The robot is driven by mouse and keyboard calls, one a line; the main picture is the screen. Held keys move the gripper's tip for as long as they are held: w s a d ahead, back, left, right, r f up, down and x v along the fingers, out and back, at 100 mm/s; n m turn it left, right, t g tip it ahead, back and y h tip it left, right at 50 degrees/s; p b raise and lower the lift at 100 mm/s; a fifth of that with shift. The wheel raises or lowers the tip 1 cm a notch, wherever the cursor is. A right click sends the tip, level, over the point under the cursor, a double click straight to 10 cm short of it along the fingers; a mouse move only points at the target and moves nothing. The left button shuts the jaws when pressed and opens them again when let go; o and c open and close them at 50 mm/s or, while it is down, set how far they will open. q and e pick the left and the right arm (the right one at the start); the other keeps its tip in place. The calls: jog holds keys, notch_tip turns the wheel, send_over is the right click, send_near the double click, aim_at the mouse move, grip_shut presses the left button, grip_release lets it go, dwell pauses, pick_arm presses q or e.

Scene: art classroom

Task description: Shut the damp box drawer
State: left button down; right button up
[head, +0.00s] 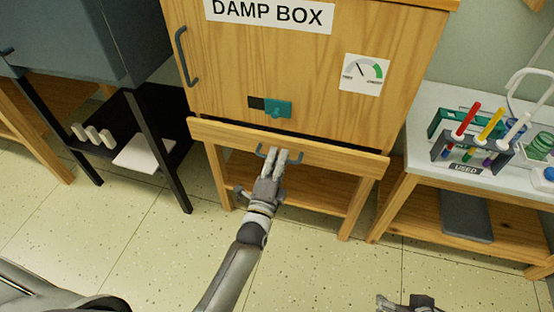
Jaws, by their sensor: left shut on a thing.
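The damp box (225,60) is a wooden cabinet with a "DAMP BOX" label, on wooden legs. Its drawer (338,157) is the long, low wooden front below the door. The drawer front sits a little out from the cabinet, with a dark gap along its top edge. My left gripper (279,155) is at the dark drawer handle (262,151) and shut on it; the fingers hide part of the handle. My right gripper (402,302) shows only partly at the bottom edge, well below the drawer and apart from it.
The cabinet door has a teal latch (278,108), a side handle (186,57) and a dial gauge (364,74). A table (420,158) at right bears a tool rack (470,148). A dark grey cabinet (85,40) stands at left. The tiled floor (130,225) in front is clear.

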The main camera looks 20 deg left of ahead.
aim_at(281, 148)
pick_arm(q)
jog(key=w, duration=0.3)
jog(key=shift+w+r+b, duration=0.1)
jog(key=shift+w+b, duration=0.15)
jog(key=shift+b, duration=0.05)
pick_arm(e)
jog(key=w, duration=0.1)
jog(key=w+a+r+t, duration=0.1)
jog(key=w+t, duration=0.1)
jog(key=w, duration=0.1)
jog(key=shift+a+r+y, duration=0.15)
jog(key=shift+r+y, duration=0.1)
jog(key=shift+y, duration=0.05)
pick_arm(q)
jog(key=c, duration=1.9)
grip_release()
jog(key=o, duration=0.4)
jog(key=shift+w, duration=0.15)
jog(key=s, duration=0.4)
jog(key=s+f, duration=0.1)
jog(key=s, duration=0.3)
jog(key=s+f, duration=0.1)
jog(key=s, duration=0.3)
jog(key=shift+f, duration=0.2)
